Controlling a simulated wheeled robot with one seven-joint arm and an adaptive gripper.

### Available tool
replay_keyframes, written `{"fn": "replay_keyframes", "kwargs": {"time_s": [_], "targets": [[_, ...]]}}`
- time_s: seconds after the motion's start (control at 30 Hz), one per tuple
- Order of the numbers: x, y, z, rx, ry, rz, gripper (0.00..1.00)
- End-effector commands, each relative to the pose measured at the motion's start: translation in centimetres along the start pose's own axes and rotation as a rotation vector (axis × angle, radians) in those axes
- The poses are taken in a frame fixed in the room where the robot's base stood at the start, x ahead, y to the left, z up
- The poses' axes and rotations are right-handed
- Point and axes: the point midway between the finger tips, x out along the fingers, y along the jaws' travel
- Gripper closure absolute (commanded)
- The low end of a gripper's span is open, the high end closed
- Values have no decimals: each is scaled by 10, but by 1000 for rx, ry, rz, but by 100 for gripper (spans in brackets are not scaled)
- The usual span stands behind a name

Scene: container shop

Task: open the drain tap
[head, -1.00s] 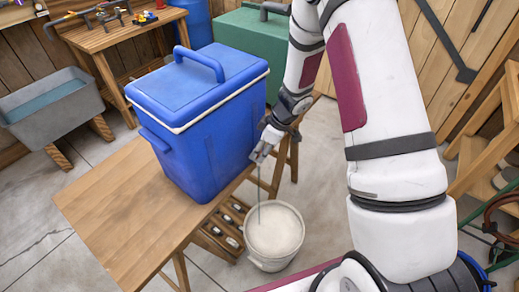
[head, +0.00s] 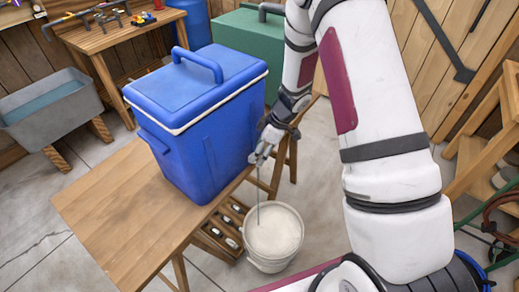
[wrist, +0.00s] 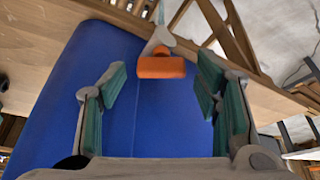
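The blue cooler box (head: 205,140) stands on a wooden table, its lid shut. In the wrist view, an orange tap handle (wrist: 161,68) and pale spout (wrist: 160,40) show against the blue cooler wall (wrist: 110,60). My gripper (wrist: 163,85) is open, with the handle between its green-padded fingers and a gap on each side. In the head view, my gripper (head: 263,150) is beside the cooler's right side and hides the tap. A thin vertical line runs from there down into a white bucket (head: 270,262); I cannot tell whether it is liquid or a tube.
The wooden table (head: 110,205) has a bare left part. A slatted rack (head: 222,232) sits low beside the bucket. A green box (head: 240,45) stands behind, a grey trough (head: 50,110) at left, and a workbench with tools (head: 125,35) at back left.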

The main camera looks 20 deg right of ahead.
Motion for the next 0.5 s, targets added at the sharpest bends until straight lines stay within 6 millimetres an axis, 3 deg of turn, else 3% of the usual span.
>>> {"fn": "replay_keyframes", "kwargs": {"time_s": [0.27,0.5], "targets": [[0,-1,-1,28,2,11,42],[-2,-4,0,218,3,87,42]]}}
